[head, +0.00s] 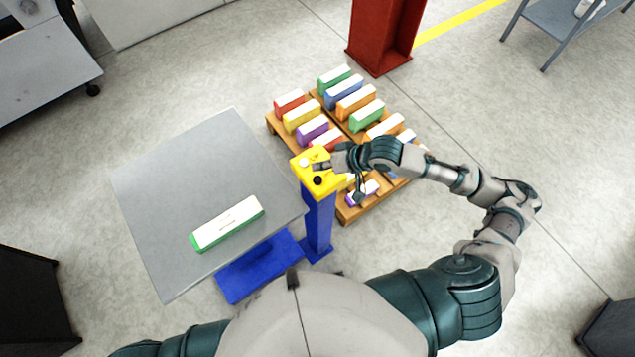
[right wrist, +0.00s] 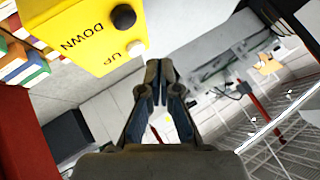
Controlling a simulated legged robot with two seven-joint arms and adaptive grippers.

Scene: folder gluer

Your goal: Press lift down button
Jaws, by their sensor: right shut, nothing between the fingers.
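The yellow lift control box (head: 325,185) sits on top of a blue post beside the grey lift table. In the right wrist view the box (right wrist: 60,50) fills the upper left, with a black button (right wrist: 123,16) beside the word DOWN and a white button (right wrist: 135,49) beside UP. The head view also shows the black button (head: 318,181) and the white button (head: 303,162). My right gripper (head: 324,165) is shut and empty at the box. In the wrist view its fingertips (right wrist: 158,72) appear nearer the white button; I cannot tell if they touch the box. My left gripper is out of view.
The lift table (head: 150,190) carries one green-and-white carton (head: 228,224). A wooden pallet (head: 349,216) with several coloured cartons stands behind my right gripper. A red column (head: 385,35) rises at the back. Open floor lies to the right.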

